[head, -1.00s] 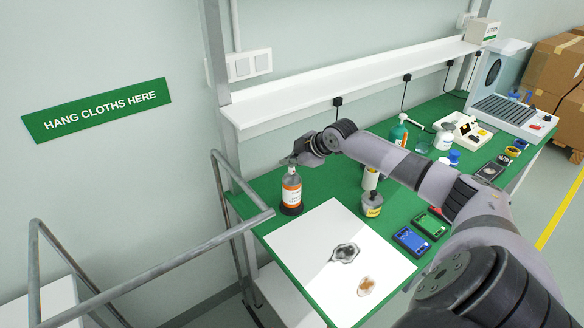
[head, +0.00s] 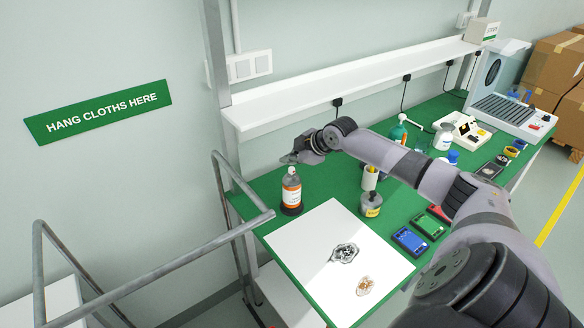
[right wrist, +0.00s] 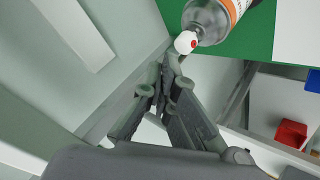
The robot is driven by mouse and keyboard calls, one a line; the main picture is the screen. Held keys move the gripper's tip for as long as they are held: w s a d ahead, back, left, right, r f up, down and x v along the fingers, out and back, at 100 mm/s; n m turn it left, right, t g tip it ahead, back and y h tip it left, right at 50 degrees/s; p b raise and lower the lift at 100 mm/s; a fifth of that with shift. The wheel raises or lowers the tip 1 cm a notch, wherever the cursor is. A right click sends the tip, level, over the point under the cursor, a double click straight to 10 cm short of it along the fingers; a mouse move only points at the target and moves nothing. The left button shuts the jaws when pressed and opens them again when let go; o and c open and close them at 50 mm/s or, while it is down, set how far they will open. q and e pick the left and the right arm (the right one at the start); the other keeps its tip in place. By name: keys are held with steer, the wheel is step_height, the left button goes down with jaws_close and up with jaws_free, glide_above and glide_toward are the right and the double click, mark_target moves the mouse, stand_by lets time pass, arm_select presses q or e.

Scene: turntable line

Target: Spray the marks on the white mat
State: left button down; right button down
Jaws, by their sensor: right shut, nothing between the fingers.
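The white mat (head: 310,232) lies at the near end of the green bench. It bears a dark grey ring-like mark (head: 345,253) and a brown mark (head: 365,286). An upright bottle with an orange label (head: 291,190) stands in a dark round base beyond the mat's far left corner. Its white cap with a red spot (right wrist: 186,42) shows in the right wrist view. My right gripper (head: 288,159) is shut and empty, just above the bottle's top and apart from it. The fingers also show in the right wrist view (right wrist: 168,64). My left gripper is out of view.
A yellow-labelled container (head: 371,204) and blue (head: 410,241) and green (head: 430,226) boxes stand right of the mat. A green bottle (head: 398,133) and a white bottle (head: 443,138) stand farther back. A shelf (head: 350,82) runs above; a metal rail (head: 235,180) is at left.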

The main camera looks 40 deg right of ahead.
mark_target(290, 170)
step_height(290, 170, up, 6)
steer(key=p, duration=0.5)
steer(key=shift+f, duration=0.1)
stand_by(1.7)
